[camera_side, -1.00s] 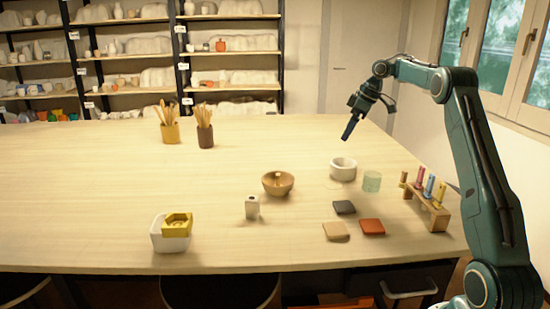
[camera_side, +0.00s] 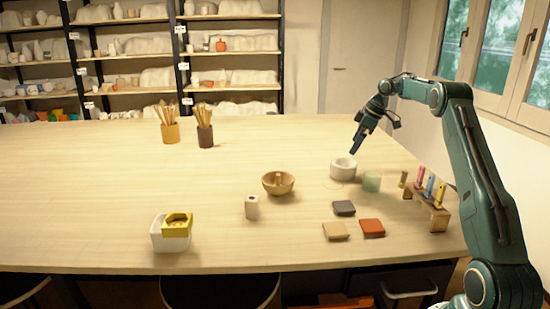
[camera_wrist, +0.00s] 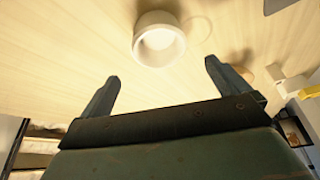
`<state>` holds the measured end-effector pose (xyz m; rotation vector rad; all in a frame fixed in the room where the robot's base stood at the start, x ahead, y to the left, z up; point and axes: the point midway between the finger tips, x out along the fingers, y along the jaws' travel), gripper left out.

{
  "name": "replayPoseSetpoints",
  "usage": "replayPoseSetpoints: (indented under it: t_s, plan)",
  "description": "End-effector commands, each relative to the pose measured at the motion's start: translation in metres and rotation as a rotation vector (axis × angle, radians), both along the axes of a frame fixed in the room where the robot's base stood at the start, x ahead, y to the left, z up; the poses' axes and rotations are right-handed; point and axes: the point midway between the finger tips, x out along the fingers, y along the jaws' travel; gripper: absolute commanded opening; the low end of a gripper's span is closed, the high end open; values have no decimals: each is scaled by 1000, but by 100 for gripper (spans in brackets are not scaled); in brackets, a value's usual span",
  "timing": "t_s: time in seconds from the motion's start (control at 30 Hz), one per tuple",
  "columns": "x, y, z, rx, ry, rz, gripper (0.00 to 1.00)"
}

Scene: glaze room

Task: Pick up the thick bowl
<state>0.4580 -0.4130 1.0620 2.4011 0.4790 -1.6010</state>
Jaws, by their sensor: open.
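The thick bowl (camera_side: 343,169) is white, with a heavy wall, and stands upright on the table at the right of the side view. In the wrist view the thick bowl (camera_wrist: 159,40) is near the top, ahead of and roughly between the fingers. My gripper (camera_side: 356,151) is just above the bowl and a little to its right, pointing down and tilted. In the wrist view my gripper (camera_wrist: 159,80) has its two fingers wide apart with nothing between them. The gripper and the bowl are apart.
A pale green cup (camera_side: 372,182) stands close to the bowl's right. A wooden rack (camera_side: 428,208) with coloured tubes is farther right. A wooden bowl (camera_side: 278,184) is to the left. Flat tiles, including a dark one (camera_side: 344,208), lie in front. The table (camera_side: 90,190) is clear at left.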

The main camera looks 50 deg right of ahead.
Motion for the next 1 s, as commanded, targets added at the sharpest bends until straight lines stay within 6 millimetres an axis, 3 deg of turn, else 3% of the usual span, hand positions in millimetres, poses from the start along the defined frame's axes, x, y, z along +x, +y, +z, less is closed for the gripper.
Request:
replayPoseSetpoints:
  t_s: [0.43, 1.0]
  plan:
    - [19, 8, -51, 0, 2, -1, 100]
    - [27, 12, -72, 1, 4, 0, 100]
